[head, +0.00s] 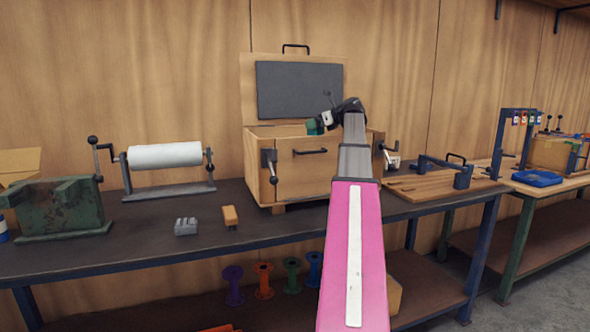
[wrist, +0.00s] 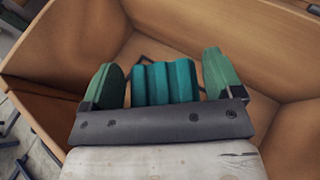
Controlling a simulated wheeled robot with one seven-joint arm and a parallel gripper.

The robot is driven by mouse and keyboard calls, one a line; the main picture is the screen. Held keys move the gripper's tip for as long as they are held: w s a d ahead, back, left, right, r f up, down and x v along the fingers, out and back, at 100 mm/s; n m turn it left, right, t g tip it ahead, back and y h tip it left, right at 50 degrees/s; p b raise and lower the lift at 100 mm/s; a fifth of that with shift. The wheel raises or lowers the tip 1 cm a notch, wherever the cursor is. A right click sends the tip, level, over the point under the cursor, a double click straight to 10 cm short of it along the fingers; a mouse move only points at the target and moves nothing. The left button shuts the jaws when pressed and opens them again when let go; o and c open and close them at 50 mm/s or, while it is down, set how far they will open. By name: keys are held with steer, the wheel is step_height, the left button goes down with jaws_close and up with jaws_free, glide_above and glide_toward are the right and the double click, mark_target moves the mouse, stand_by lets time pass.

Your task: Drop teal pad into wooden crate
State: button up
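The wooden crate (head: 303,170) stands on the dark workbench with its lid raised at the back. My gripper (head: 314,126) is over the crate's open top, pointing down into it. In the wrist view, the ridged teal pad (wrist: 165,82) lies between the green fingers of my gripper (wrist: 165,85), inside the outline of the crate walls (wrist: 235,35). A narrow gap shows on each side of the pad, so the fingers look open around it. The pad's lower part is hidden behind the gripper body, and its height above the crate floor cannot be told.
A white roll on a stand (head: 164,157), a green block (head: 62,207), a grey block (head: 186,226) and an orange-topped brush (head: 230,216) are left of the crate. A wooden board with a clamp (head: 440,182) is to the right. The raised lid (head: 300,88) stands behind.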

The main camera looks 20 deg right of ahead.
steer(key=shift+o, duration=0.7)
steer(key=v, duration=1.1)
steer(key=shift+w, duration=0.1)
